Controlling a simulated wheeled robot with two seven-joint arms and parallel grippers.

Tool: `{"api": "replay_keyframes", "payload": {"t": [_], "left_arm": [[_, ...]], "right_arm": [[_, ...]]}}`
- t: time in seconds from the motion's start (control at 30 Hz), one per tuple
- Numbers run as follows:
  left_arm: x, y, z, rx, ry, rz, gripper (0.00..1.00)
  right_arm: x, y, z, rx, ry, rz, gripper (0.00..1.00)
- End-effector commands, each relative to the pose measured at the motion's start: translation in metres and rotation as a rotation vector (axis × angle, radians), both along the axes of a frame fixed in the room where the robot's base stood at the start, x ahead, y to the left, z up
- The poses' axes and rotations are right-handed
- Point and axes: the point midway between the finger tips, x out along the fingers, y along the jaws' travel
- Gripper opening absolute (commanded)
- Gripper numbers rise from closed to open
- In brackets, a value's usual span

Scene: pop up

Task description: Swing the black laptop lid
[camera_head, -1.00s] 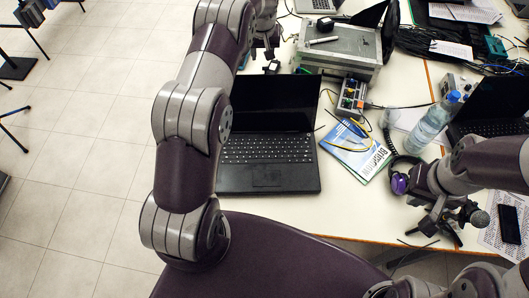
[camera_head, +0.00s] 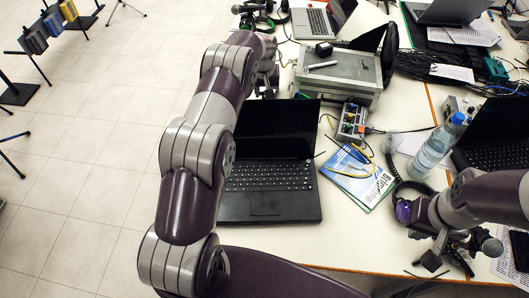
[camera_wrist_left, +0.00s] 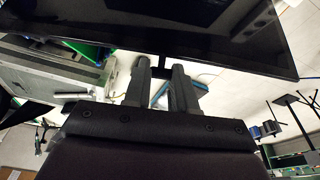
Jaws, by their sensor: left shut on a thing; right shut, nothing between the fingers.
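The black laptop stands open on the white table in the head view. Its lid (camera_head: 278,128) is raised behind the keyboard base (camera_head: 268,190). My left arm reaches over the laptop's left side, and my left gripper (camera_head: 268,88) is at the lid's top edge. In the left wrist view the dark lid (camera_wrist_left: 220,35) fills the top, with its edge at the fingertips of my left gripper (camera_wrist_left: 161,68). That gripper is shut on the lid; the exact contact is hard to see. My right gripper (camera_head: 442,264) is shut and empty near the table's front edge at right.
A grey case (camera_head: 340,72) stands behind the laptop. A small control box (camera_head: 351,122), blue book (camera_head: 362,178), purple headphones (camera_head: 403,209) and water bottle (camera_head: 437,147) lie or stand to the right. Another laptop (camera_head: 497,130) is at far right.

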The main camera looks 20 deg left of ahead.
Motion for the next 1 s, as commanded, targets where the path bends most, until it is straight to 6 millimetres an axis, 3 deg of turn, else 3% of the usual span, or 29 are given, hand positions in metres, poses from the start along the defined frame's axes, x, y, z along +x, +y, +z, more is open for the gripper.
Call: {"api": "replay_keyframes", "payload": {"t": [0.73,1.0], "left_arm": [[-0.061,-0.027,0.016,0.001,0.004,0.0,0.06],[-0.068,-0.031,0.016,0.0,0.002,0.0,0.06]], "right_arm": [[0.0,0.0,0.025,0.0,0.0,0.0,0.0],[0.0,0.0,0.026,0.0,0.0,0.0,0.0]]}}
